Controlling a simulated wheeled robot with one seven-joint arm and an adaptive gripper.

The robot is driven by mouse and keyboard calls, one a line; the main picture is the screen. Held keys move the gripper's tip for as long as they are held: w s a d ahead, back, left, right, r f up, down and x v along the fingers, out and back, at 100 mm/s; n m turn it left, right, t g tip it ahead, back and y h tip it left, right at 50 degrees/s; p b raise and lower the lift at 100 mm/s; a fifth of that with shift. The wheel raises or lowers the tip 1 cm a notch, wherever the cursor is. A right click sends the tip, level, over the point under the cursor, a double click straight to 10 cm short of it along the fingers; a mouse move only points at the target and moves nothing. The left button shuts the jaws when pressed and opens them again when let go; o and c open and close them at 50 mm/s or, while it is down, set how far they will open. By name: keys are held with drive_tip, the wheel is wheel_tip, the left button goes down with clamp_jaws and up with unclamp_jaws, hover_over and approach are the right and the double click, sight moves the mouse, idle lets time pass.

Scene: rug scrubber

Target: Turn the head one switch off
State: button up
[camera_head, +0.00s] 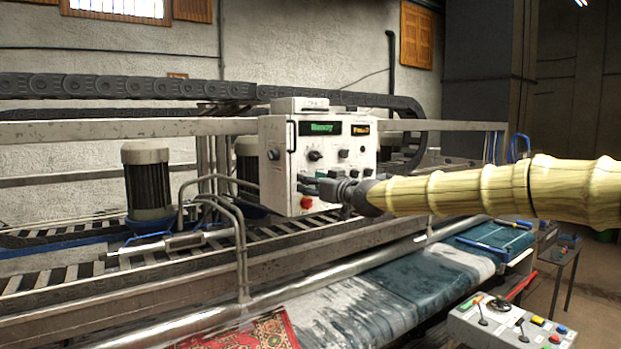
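A white control box (274,165) stands over the machine in the middle of the view. Its front has a green lit display (320,128), an amber display (361,129), several dark knobs or switches and a red knob (306,203). I cannot read the labels, so I cannot tell which switch is head one. My gripper (312,186) comes in from the right on my arm and is in front of the lower part of the panel, hiding some controls there. Its fingertips are close to the panel; contact is unclear. The fingers are too small and dark to show their opening.
A second control box (484,332) with levers and coloured buttons is at the lower right. A metal roller (290,294), a wet rug (385,291) and a red rug (250,333) lie below. A motor (148,185) stands left. Bent pipes (240,240) rise left of the panel.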

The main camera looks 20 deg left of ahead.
drive_tip(key=shift+w+a, duration=0.25)
drive_tip(key=shift+a, duration=0.05)
clamp_jaws()
